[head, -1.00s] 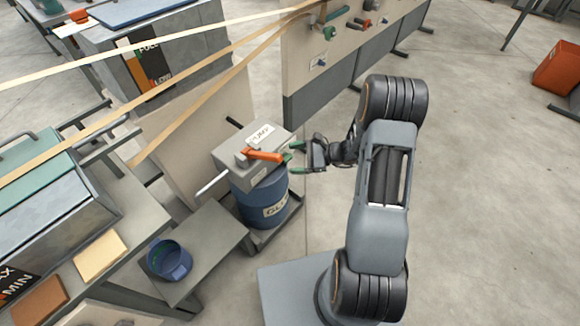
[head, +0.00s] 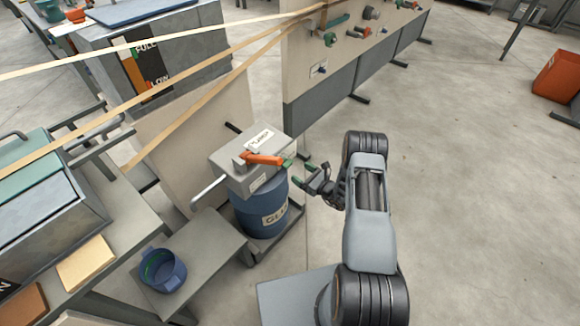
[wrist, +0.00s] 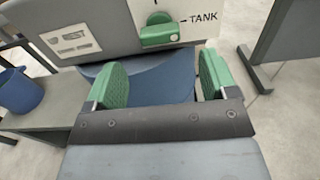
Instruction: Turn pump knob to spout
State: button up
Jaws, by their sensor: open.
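The knob cannot be told apart in the head view. My gripper (head: 293,172) is open beside the box's right end. In the wrist view its two green-padded fingers (wrist: 157,80) are spread apart, below and to either side of the knob, with nothing between them.
A low grey table (head: 205,255) with a blue bucket (head: 163,271) stands left of the drum. A grey pipe (head: 208,189) sticks out from the box's left. A panel wall (head: 305,100) stands behind.

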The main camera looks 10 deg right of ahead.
aim_at(290, 166)
jog(key=x, duration=0.6)
jog(key=shift+w+a, duration=0.15)
jog(key=shift+c, duration=0.4)
jog(key=c, duration=0.8)
jog(key=shift+b, duration=0.35)
jog(key=shift+c, duration=0.3)
